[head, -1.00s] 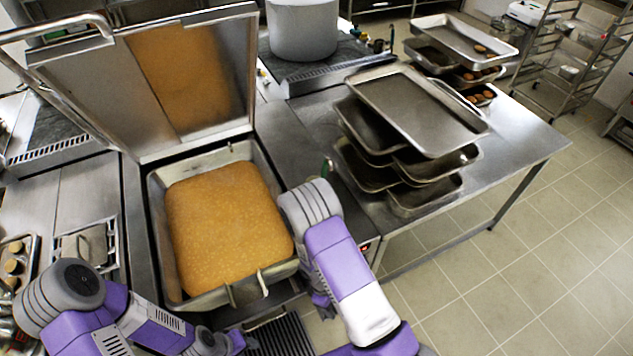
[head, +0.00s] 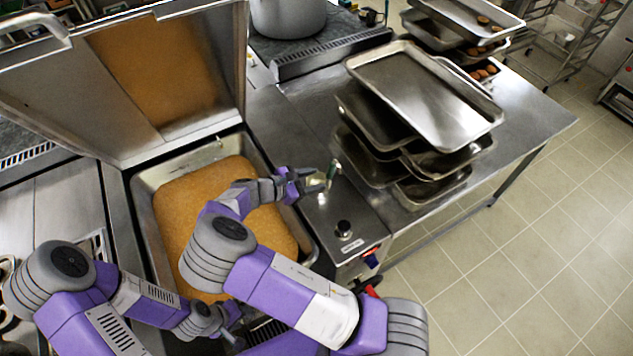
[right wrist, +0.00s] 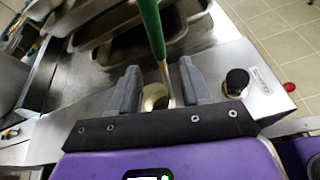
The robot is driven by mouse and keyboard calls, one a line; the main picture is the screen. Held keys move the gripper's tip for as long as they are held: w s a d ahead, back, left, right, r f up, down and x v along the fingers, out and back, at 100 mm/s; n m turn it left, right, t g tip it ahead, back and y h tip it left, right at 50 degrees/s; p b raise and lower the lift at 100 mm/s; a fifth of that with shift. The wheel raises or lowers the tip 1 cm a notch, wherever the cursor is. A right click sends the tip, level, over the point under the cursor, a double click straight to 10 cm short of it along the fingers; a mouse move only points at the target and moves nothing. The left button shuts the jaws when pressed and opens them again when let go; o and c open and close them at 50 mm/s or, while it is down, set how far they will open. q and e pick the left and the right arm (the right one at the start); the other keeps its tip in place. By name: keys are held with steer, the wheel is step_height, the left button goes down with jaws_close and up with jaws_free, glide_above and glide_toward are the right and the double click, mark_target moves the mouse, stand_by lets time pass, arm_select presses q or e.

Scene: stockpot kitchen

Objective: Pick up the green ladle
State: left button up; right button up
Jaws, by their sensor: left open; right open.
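The green ladle stands near the right edge of the pan unit, its green handle (head: 333,170) pointing up. In the right wrist view its green handle (right wrist: 152,28) runs down to a metal shaft and a brass-coloured bowl. My right gripper (head: 315,182) is open and right beside the ladle. In the right wrist view the shaft and bowl show between the two open fingers (right wrist: 158,84); I cannot tell whether either finger touches it. My left gripper (head: 232,335) is low in front of the pan, partly hidden by my right arm.
The large tilting pan (head: 142,190) holds an orange-brown mass, its lid (head: 60,110) raised behind. Stacked metal trays (head: 425,95) stand close to the right of the ladle. A black knob (head: 344,228) is on the panel in front. Open tiled floor lies to the right.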

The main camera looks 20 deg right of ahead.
mark_target(326, 177)
arm_select(q)
step_height(326, 177, down, 2)
steer(key=shift+f+b, duration=0.25)
steer(key=shift+b, duration=0.8)
arm_select(e)
steer(key=x, duration=0.6)
steer(key=shift+s+r, duration=0.15)
steer(key=shift+r, duration=0.05)
jaws_close()
